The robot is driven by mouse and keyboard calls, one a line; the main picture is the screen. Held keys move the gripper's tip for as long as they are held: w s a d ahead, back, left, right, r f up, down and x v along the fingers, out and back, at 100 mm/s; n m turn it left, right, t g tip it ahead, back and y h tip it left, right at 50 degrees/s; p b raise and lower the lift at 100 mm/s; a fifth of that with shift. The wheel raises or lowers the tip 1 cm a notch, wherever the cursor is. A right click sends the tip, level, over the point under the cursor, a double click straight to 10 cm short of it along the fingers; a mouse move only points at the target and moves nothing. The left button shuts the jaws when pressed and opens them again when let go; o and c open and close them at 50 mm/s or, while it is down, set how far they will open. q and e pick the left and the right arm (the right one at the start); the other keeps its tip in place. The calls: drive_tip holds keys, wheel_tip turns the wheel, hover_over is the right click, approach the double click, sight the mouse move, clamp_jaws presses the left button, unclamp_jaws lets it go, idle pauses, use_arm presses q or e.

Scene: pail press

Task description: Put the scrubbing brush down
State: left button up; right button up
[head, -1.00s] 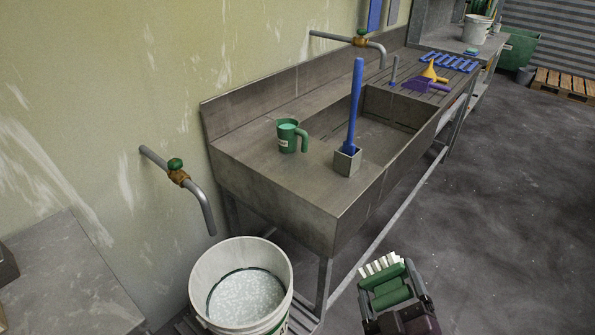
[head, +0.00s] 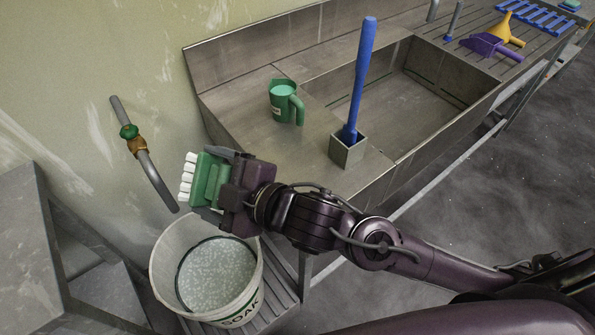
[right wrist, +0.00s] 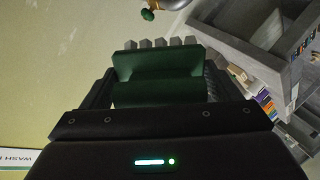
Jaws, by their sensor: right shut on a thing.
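The scrubbing brush (head: 205,180) has a green body and a row of white bristle tufts on its left side. My right gripper (head: 215,183) is shut on it and holds it in the air, above the soak pail and left of the sink's front corner. In the right wrist view the brush (right wrist: 160,75) sits between the fingers, with its bristles on the far side. The soak pail (head: 163,262) is white, marked SOAK, and holds pale, speckled liquid. My left gripper is not in view.
The steel sink (head: 315,120) carries a green jug (head: 283,103) and a grey square holder (head: 347,150) with an upright blue handle (head: 362,75). A wall tap (head: 135,145) juts out above the pail. A grey bench (head: 25,240) stands at left. A purple scoop (head: 485,45) lies farther back.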

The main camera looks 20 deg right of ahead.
drive_tip(key=s+a+n+g+h+p, duration=0.1)
drive_tip(key=s+a+n+g, duration=0.35)
drive_tip(key=a+g, duration=0.2)
drive_tip(key=s+a+n+g, duration=0.3)
drive_tip(key=a+n+g, duration=0.3)
drive_tip(key=a, duration=0.2)
drive_tip(key=w+d+f+h+p, duration=0.1)
drive_tip(key=w+d+f+h, duration=0.25)
drive_tip(key=d, duration=0.25)
drive_tip(key=w+d+f+h, duration=0.3)
drive_tip(key=w+d, duration=0.1)
drive_tip(key=d, duration=0.3)
drive_tip(key=w+d+r+m+h, duration=0.1)
drive_tip(key=w+d+r+m, duration=0.1)
drive_tip(key=d, duration=0.4)
drive_tip(key=w+d+r+m+h, duration=0.1)
drive_tip(key=w+d+r+m, duration=0.1)
drive_tip(key=w+d+r, duration=0.2)
drive_tip(key=w+d+r+m+t+h+p, duration=0.1)
drive_tip(key=w+d+r+m, duration=0.1)
drive_tip(key=w+d+r, duration=0.2)
drive_tip(key=d+r, duration=0.2)
drive_tip(key=d, duration=0.2)
drive_tip(key=shift+d+r, duration=0.2)
drive_tip(key=shift+d, duration=0.15)
